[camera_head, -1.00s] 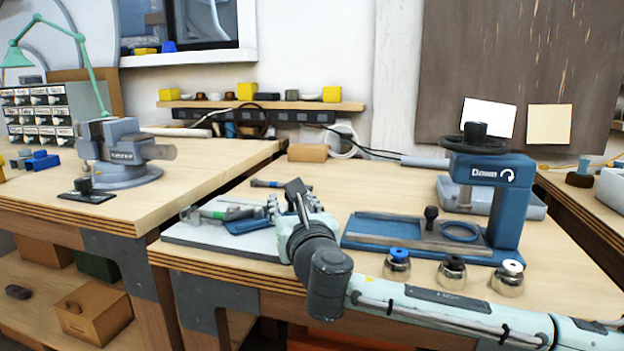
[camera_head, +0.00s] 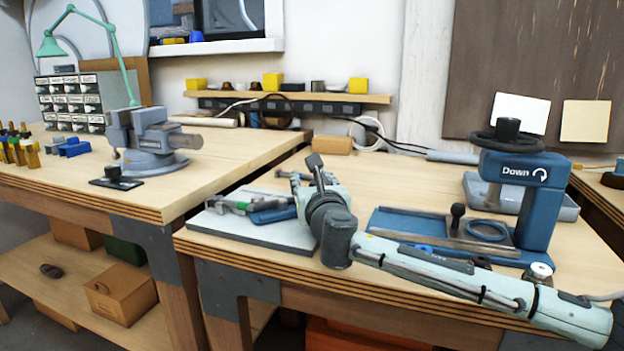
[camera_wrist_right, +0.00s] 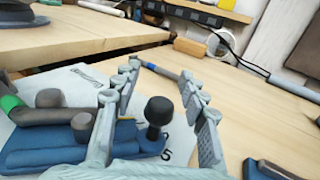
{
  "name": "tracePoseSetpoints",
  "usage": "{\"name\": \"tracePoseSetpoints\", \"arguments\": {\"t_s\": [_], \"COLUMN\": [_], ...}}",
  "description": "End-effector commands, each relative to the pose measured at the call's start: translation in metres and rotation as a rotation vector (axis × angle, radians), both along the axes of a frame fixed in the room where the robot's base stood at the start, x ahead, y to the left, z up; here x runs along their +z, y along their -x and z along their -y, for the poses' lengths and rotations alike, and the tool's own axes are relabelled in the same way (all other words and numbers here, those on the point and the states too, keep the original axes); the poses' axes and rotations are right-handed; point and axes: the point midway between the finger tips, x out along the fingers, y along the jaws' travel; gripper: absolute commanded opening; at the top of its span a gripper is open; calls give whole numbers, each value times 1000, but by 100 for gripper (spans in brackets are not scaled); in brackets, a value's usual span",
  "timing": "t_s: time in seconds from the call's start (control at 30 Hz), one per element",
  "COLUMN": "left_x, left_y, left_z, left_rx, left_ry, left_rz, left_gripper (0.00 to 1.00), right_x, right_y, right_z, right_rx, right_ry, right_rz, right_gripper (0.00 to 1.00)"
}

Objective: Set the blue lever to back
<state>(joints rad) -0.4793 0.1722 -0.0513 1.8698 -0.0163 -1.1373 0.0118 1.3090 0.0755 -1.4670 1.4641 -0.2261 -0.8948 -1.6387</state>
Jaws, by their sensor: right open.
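A blue fixture (camera_wrist_right: 75,147) with grey cylinders lies on the pale board. In the right wrist view a black ball knob (camera_wrist_right: 158,112) stands upright at its right end, on a short stem with blue around its foot. Part of the blue fixture shows in the head view (camera_head: 272,214). My right gripper (camera_wrist_right: 160,70) is open, with one finger on each side of the knob in that view. Contact with it cannot be told. In the head view my right gripper (camera_head: 317,180) is over the board's right side, and the knob is hidden. My left gripper is not in view.
A blue press marked "Down" (camera_head: 524,172) stands right of the board (camera_head: 240,234). A white-topped metal knob (camera_head: 541,270) is at the front edge, partly behind my arm. A vise (camera_head: 148,140) is on the left table. The back middle of the table is mostly free.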

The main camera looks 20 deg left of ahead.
Motion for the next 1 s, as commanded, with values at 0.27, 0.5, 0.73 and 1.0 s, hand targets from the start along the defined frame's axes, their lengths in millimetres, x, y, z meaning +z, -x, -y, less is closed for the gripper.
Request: {"name": "tracePoseSetpoints", "arguments": {"t_s": [0.27, 0.5, 0.73, 1.0], "left_x": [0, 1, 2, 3], "left_y": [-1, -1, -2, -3], "left_z": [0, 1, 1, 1], "left_rx": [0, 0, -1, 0], "left_ry": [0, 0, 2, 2], "left_rz": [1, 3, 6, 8], "left_gripper": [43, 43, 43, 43], "right_x": [0, 0, 0, 0], "right_y": [0, 0, 0, -11], "right_z": [0, 0, 0, 3], "right_rx": [-1, -1, -1, -31], "right_ry": [0, 0, 0, 0], "right_rz": [0, 0, 0, -1], "right_gripper": [14, 0, 0, 0]}}
